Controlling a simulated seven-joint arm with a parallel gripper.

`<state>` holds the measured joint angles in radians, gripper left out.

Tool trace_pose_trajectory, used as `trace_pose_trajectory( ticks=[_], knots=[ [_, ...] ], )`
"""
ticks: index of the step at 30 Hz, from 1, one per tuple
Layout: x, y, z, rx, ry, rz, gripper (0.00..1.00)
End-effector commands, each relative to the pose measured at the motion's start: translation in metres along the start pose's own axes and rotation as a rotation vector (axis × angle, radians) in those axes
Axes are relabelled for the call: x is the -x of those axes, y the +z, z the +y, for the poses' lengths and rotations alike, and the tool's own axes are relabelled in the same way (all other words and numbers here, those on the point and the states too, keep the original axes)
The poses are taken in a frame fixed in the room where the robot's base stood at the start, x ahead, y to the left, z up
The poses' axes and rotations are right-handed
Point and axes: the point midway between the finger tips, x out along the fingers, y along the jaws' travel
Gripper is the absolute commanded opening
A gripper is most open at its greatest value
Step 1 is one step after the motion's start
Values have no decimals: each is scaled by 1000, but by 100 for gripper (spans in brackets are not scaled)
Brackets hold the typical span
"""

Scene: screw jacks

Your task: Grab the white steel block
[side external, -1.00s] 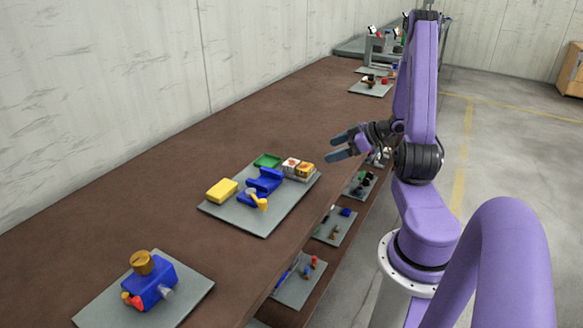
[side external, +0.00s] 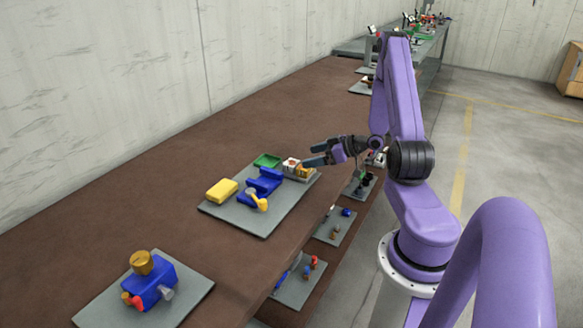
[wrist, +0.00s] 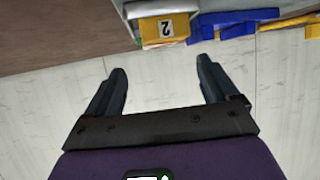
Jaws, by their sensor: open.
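A small white block (side external: 290,164) with red and dark markings stands at the far right part of a grey plate (side external: 274,214), and I take it to be the white steel block. A yellow-orange block (side external: 303,173) stands beside it, with its top partly hidden by a finger. In the wrist view, a yellow block (wrist: 165,28) with a "2" label shows at the top, beyond the fingertips. My gripper (side external: 309,155) is open and empty, its fingers level and pointing left close by the two blocks. The wrist view shows the fingers (wrist: 162,65) spread wide with nothing between them.
The plate also holds a green tray (side external: 267,160), a blue jack body (side external: 261,184) with a yellow part, and a yellow block (side external: 221,191). Another plate with a blue jack (side external: 150,285) lies nearer. The brown bench is clear around them. Lower shelves hold small parts.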

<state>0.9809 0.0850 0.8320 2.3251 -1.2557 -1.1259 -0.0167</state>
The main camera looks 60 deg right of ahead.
Motion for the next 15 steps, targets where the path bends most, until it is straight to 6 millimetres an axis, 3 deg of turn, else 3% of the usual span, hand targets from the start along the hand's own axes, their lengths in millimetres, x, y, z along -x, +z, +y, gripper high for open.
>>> trace_pose_trajectory(
  ticks=[8,15],
  knots=[
    [-19,1,0,0,-1,0,87],
    [-52,4,-1,0,-3,0,87]
  ],
)
